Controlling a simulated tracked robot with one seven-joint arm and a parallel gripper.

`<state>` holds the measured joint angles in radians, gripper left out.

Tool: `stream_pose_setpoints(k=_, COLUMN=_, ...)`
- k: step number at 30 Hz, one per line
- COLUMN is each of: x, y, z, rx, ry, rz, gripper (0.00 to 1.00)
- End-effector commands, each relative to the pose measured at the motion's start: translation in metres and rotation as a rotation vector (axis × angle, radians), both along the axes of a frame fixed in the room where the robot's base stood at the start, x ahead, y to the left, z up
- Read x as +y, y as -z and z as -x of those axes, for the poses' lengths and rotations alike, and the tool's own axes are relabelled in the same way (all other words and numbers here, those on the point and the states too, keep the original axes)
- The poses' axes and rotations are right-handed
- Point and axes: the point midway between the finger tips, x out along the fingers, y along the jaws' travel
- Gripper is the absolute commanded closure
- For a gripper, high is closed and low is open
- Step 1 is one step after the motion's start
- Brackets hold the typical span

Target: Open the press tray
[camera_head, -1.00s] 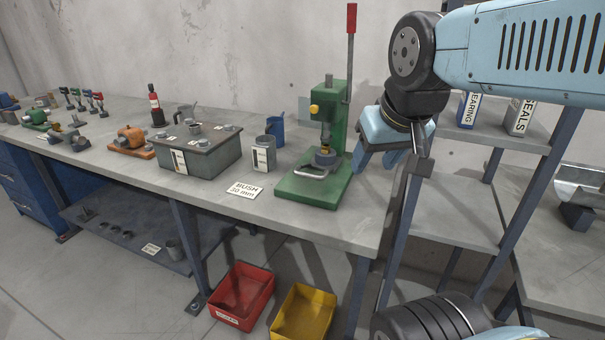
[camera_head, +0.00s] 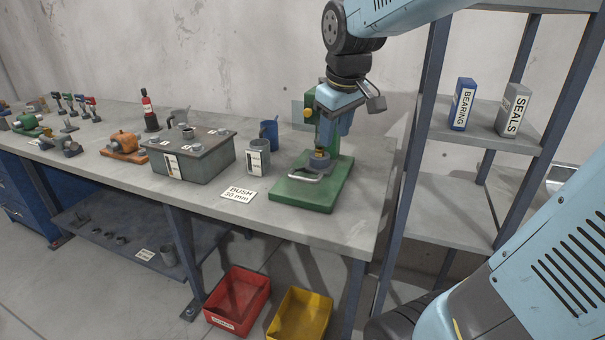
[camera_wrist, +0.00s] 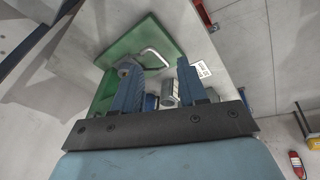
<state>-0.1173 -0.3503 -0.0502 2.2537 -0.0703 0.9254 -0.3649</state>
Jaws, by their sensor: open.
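The green press (camera_head: 314,185) stands near the right end of the workbench. A pale U-shaped handle (camera_head: 305,178) lies at the front of its base, and it also shows in the wrist view (camera_wrist: 155,57). My gripper (camera_head: 331,143) hangs in front of the press column, above the base, with its fingers pointing down. It hides much of the column. In the wrist view my gripper (camera_wrist: 154,80) has its two fingers apart, and the handle lies beyond them, in and above the gap. Nothing is between the fingertips. I cannot tell whether the tray is shut.
A grey box (camera_head: 190,155), a grey mug (camera_head: 258,157) and a blue mug (camera_head: 269,134) stand left of the press. A BUSH 30 mm card (camera_head: 239,193) lies in front. Shelves with BEARING (camera_head: 462,104) and SEALS (camera_head: 512,110) boxes stand right. Red (camera_head: 237,300) and yellow (camera_head: 300,315) bins sit below.

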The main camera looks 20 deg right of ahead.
Motion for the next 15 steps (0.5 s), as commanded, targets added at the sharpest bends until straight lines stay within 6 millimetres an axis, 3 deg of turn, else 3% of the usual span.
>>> stream_pose_setpoints(k=9, x=0.018, y=0.028, z=-0.084, rx=0.11, ry=-0.253, rz=0.109, gripper=0.58)
stream_pose_setpoints(k=15, x=0.03, y=0.05, z=-0.125, rx=0.166, ry=-0.391, rz=0.167, gripper=0.58)
